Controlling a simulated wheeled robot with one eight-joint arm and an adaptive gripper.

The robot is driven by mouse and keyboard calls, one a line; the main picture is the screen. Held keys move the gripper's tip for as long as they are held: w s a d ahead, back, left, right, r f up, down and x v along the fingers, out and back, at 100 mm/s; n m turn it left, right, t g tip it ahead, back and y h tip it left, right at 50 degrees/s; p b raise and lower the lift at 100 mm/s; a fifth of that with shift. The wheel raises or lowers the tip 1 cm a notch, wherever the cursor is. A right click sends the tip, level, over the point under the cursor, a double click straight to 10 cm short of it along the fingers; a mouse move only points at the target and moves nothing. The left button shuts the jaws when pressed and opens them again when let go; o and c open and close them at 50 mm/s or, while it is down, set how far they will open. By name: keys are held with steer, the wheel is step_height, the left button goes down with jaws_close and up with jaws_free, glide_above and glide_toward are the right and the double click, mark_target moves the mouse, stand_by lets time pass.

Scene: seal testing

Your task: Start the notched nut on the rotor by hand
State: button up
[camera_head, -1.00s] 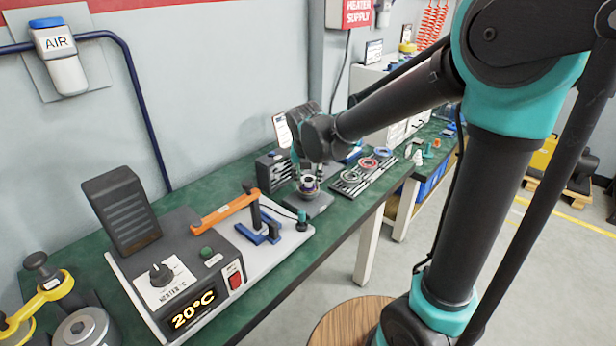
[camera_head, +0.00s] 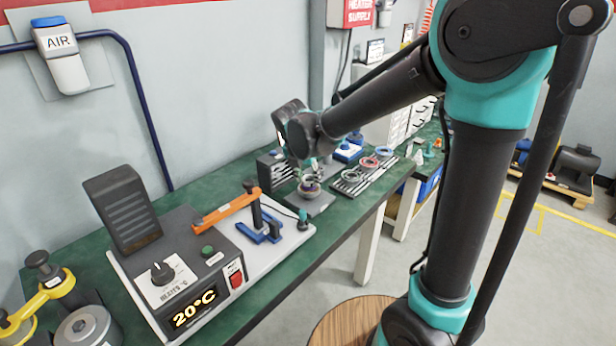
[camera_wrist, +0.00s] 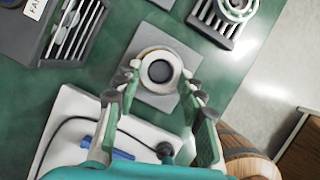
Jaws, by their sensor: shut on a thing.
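My gripper (camera_head: 308,172) points down over a small grey plate (camera_head: 318,206) on the green bench. In the wrist view its fingertips (camera_wrist: 161,74) close on either side of a pale ring with a dark round centre, which I take to be the notched nut (camera_wrist: 147,57). The ring lies above the square grey plate (camera_wrist: 148,97). In the head view a small round stack, seemingly the rotor (camera_head: 309,190), stands on that plate right under the fingers. I cannot tell whether the nut touches the rotor's thread, nor see its notches.
A heater unit (camera_head: 185,270) with an orange arm (camera_head: 225,210) stands to the left on a white base. A slotted rack (camera_head: 352,184) with coloured rings is to the right. A dark slotted box (camera_wrist: 75,30) is close by at left in the wrist view.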

steer(key=shift+a+f+m+g+h, duration=0.1)
steer(key=shift+m+g+h, duration=0.2)
steer(key=shift+m, duration=0.7)
steer(key=shift+a+m+g+h, duration=0.1)
steer(key=shift+m+g+h, duration=0.15)
steer(key=shift+m, duration=0.75)
steer(key=shift+w+a+m+g+h, duration=0.1)
steer(key=shift+m+g+h, duration=0.1)
steer(key=shift+m, duration=0.3)
steer(key=shift+w+m+g+h, duration=0.1)
steer(key=shift+m+h, duration=0.05)
steer(key=shift+m, duration=0.35)
steer(key=o, duration=1.3)
steer(key=shift+o, duration=0.2)
step_height(320, 180, up, 9)
